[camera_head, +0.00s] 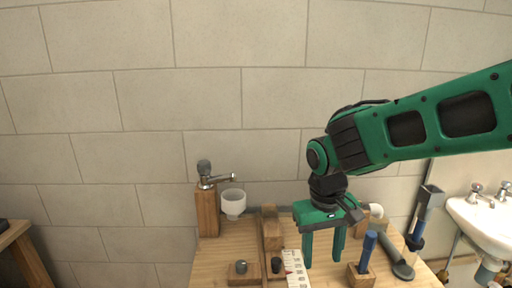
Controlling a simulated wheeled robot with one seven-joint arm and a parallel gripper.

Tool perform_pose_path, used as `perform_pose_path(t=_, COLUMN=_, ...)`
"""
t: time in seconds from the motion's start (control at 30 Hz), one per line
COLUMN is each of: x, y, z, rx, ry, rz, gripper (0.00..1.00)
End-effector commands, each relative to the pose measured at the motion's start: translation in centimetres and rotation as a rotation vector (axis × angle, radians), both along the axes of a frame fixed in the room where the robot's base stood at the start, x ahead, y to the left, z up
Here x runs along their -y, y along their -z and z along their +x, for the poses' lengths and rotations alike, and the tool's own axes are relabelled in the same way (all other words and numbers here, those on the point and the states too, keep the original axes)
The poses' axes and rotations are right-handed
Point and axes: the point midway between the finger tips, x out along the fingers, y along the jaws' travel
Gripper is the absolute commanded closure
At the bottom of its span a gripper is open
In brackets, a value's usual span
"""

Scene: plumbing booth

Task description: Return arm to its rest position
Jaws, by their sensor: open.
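My gripper (323,247) hangs from my green arm, which reaches in from the right side of the head view. Its two green fingers point down and stand apart, with nothing seen between them. It is above the wooden bench (213,264), in front of the block wall. How high the fingertips are over the bench top, I cannot tell.
A tap on a wooden post (207,211) and a white cup (233,203) stand at the bench's back left. A blue-handled tool in a wooden block (361,275) is right of my gripper. A white basin (482,220) is at far right.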

Motion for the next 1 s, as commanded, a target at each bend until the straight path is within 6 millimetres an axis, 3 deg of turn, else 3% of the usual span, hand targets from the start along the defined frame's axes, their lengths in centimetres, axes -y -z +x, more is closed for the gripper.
perform_pose_path(t=0.03, x=3.3, y=-0.5, z=-0.4, rx=0.006, ry=0.066, rz=-0.003, gripper=0.54)
perform_pose_path(t=0.2, x=13.6, y=-1.5, z=-3.9, rx=0.004, ry=0.284, rz=-0.002, gripper=0.54)
perform_pose_path(t=0.3, x=18.4, y=-1.6, z=-7.2, rx=0.0, ry=0.409, rz=0.011, gripper=0.54)
perform_pose_path(t=0.4, x=21.9, y=-1.4, z=-10.9, rx=-0.005, ry=0.523, rz=0.03, gripper=0.54)
perform_pose_path(t=0.53, x=24.4, y=-1.0, z=-14.9, rx=-0.008, ry=0.636, rz=0.059, gripper=0.54)
perform_pose_path(t=0.7, x=25.5, y=-0.5, z=-17.7, rx=-0.01, ry=0.707, rz=0.083, gripper=0.54)
perform_pose_path(t=1.0, x=25.6, y=-0.4, z=-18.1, rx=-0.011, ry=0.718, rz=0.086, gripper=0.54)
